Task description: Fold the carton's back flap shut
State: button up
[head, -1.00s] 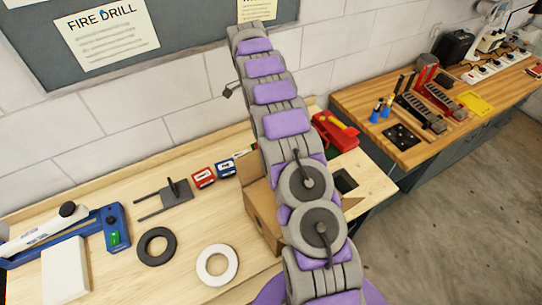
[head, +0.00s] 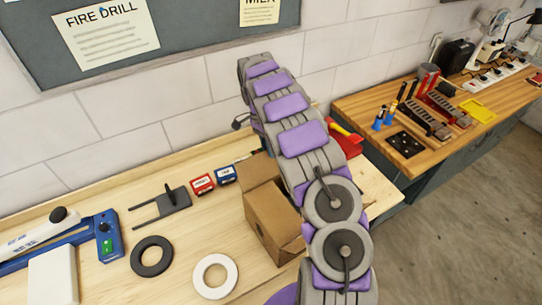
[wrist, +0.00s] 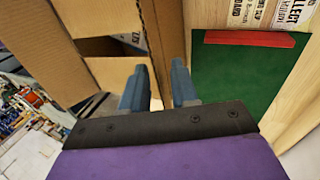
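The brown cardboard carton (head: 272,222) stands on the wooden bench in the head view, partly covered by my arm on its right. A flap (head: 258,170) stands up at its back left. In the wrist view, cardboard panels of the carton (wrist: 105,15) fill the upper left, with a dark opening among them. My gripper (wrist: 158,80) shows there with two blue fingers apart. An upright cardboard strip (wrist: 165,35) lies in line with the gap between them; I cannot tell whether they touch it. The gripper is hidden in the head view.
A white ring (head: 214,276), a black ring (head: 152,256), a grey forked plate (head: 165,205) and small red and blue boxes (head: 213,179) lie left of the carton. A red object (head: 345,138) sits behind my arm. A second bench (head: 440,150) stands at right.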

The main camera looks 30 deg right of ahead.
aim_at(274, 162)
jog(key=f, duration=0.1)
jog(key=s+d+f, duration=0.1)
jog(key=shift+d+f, duration=0.15)
jog(key=shift+f, duration=0.25)
jog(key=shift+s+d+f, duration=0.1)
jog(key=shift+d+f, duration=0.15)
jog(key=shift+d, duration=0.05)
jog(key=shift+a, duration=0.45)
jog(key=shift+c, duration=0.2)
jog(key=shift+a, duration=0.15)
jog(key=shift+c, duration=0.8)
jog(key=shift+a+r, duration=0.1)
jog(key=shift+c, duration=1.4)
jog(key=shift+d, duration=0.4)
grip_shut()
jog(key=shift+a, duration=0.1)
